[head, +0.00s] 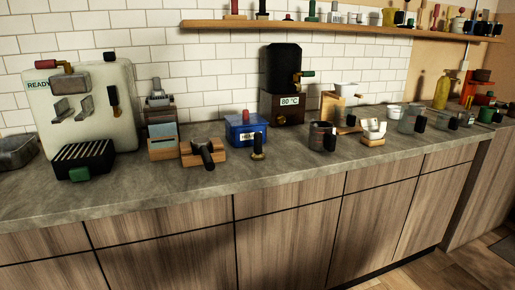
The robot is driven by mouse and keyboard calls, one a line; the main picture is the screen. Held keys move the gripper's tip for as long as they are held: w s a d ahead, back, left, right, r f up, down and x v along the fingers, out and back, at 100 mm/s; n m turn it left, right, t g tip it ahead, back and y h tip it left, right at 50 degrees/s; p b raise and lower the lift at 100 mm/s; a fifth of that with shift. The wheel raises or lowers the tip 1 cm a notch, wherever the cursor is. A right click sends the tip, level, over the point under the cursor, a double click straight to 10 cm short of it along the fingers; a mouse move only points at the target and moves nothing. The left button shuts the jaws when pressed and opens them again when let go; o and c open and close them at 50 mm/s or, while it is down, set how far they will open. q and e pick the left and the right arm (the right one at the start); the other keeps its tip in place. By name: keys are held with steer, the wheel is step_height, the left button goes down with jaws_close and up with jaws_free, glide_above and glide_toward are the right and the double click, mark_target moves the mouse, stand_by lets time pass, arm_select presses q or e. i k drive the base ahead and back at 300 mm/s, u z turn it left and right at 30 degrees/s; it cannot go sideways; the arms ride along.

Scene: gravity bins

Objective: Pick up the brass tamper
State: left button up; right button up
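A small upright tamper-like piece (258,148), with a dark top and a brass-coloured base, stands on the grey counter (225,188) near its middle. It is in front of a blue box and stands apart from it. It is small in the picture, so its exact shape is hard to tell. Neither of my grippers shows in the head view.
A wooden stand with a black-handled tool (206,154) is left of the tamper-like piece, and a blue box (246,132) is behind it. A dark jug (322,136) stands to the right. A cream machine (85,105) fills the left. The counter's front strip is clear.

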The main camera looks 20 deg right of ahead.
mark_target(258, 156)
steer(key=z, duration=2.2)
steer(key=i, duration=2.2)
steer(key=u, duration=3.5)
